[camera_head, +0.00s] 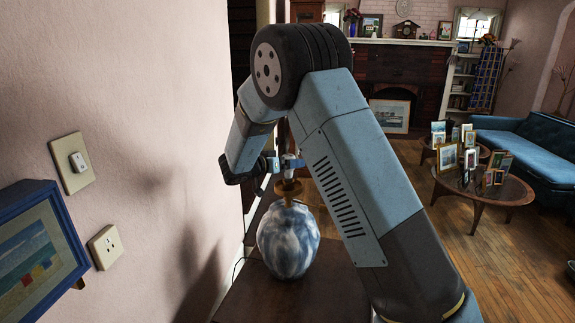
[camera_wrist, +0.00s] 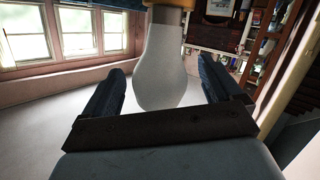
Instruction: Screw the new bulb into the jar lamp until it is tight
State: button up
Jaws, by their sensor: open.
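The jar lamp (camera_head: 288,242) has a round blue-and-white body with a brass neck (camera_head: 287,192). It stands upright on a dark wooden surface. My gripper (camera_head: 289,165) is just above the lamp's neck, partly hidden by my arm. In the wrist view, my gripper (camera_wrist: 166,82) is open, one dark finger on each side of the white bulb (camera_wrist: 164,62). A gap shows between the bulb and each finger. The bulb's narrow end meets a yellowish fitting (camera_wrist: 170,3) at the picture's top edge. How deep it sits there cannot be told. The bulb is not clear in the head view.
The wall with a switch (camera_head: 77,162), an outlet (camera_head: 105,246) and a blue-framed picture (camera_head: 40,250) is close on the left. The dark wooden surface (camera_head: 250,300) is clear around the lamp's front. A round table (camera_head: 490,190) with several frames and a blue sofa (camera_head: 530,150) stand farther right.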

jog(key=v, duration=1.3)
jog(key=shift+s+a, duration=0.2)
jog(key=shift+a, duration=0.1)
jog(key=shift+r, duration=0.1)
